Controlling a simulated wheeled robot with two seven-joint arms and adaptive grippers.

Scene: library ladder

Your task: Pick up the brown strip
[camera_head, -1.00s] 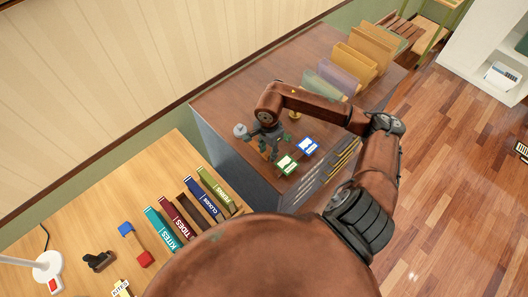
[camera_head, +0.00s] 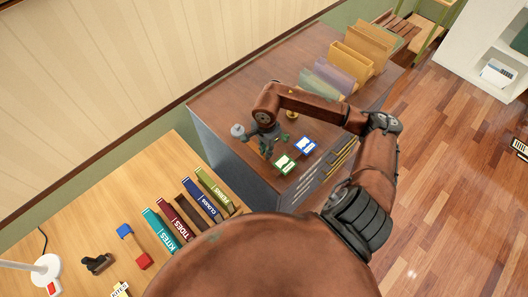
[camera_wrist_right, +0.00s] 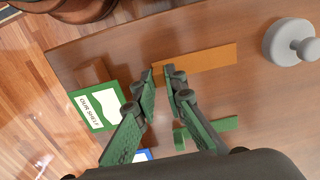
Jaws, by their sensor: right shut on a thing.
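The brown strip (camera_wrist_right: 205,65) is a flat orange-brown piece in the right wrist view. My right gripper (camera_wrist_right: 160,73) has its fingertips at the strip's left end and is shut on it; the rest of the strip extends to the right, beyond the fingers. In the head view the right gripper (camera_head: 266,152) is low over the dark wooden cabinet top (camera_head: 225,107), where the strip is too small and hidden to make out. Whether the strip touches the top, I cannot tell. My left gripper is not in view.
A green card reading "OUR SHELF" (camera_wrist_right: 97,107) is beside the gripper, and a blue card (camera_head: 306,146) is close by. A grey knobbed weight (camera_wrist_right: 290,42) and a green strip (camera_wrist_right: 224,124) are near. Upright file holders (camera_head: 352,62) stand farther back.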

